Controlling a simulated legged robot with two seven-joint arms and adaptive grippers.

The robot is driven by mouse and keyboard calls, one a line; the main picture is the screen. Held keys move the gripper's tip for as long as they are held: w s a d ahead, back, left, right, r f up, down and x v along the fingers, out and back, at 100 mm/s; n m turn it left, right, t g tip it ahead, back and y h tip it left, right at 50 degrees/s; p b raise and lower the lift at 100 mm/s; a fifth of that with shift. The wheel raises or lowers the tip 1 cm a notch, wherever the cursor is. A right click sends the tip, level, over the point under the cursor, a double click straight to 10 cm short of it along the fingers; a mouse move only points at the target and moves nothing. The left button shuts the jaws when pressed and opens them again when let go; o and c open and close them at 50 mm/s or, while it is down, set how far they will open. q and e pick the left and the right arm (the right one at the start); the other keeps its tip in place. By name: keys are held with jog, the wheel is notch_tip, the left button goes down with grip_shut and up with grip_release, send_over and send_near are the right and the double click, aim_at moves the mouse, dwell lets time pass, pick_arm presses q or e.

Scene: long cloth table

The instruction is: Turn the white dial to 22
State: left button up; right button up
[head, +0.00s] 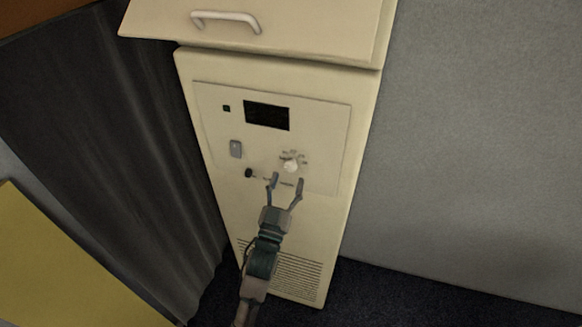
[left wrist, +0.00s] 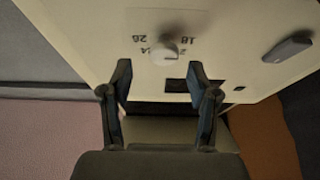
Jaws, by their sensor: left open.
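The white dial (head: 291,166) is a small round knob on the front panel of a cream cabinet, with printed marks around it. In the left wrist view the dial (left wrist: 167,50) appears beyond my fingertips, between their lines. Upside-down numbers show around it, among them 26 and 18; others are partly covered by the knob. Which number the dial points to cannot be told. My left gripper (head: 286,181) is open and empty just below the dial in the head view. It also shows in the left wrist view (left wrist: 160,67), fingers spread wider than the knob. My right gripper is not seen.
The panel also carries a dark display (head: 267,115), a grey switch (head: 236,149) and a small black knob (head: 249,173). A drawer with a handle (head: 226,18) juts out above. A dark curtain (head: 120,150) hangs left; a grey wall (head: 470,140) stands right.

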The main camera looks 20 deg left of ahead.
aim_at(290, 169)
pick_arm(q)
jog(key=x, duration=0.4)
jog(key=shift+w+a, duration=0.1)
jog(key=shift+a, duration=0.25)
jog(key=shift+d, duration=0.2)
jog(key=c, duration=0.7)
jog(key=shift+a, duration=0.1)
jog(key=c, duration=0.4)
jog(key=shift+p, duration=0.3)
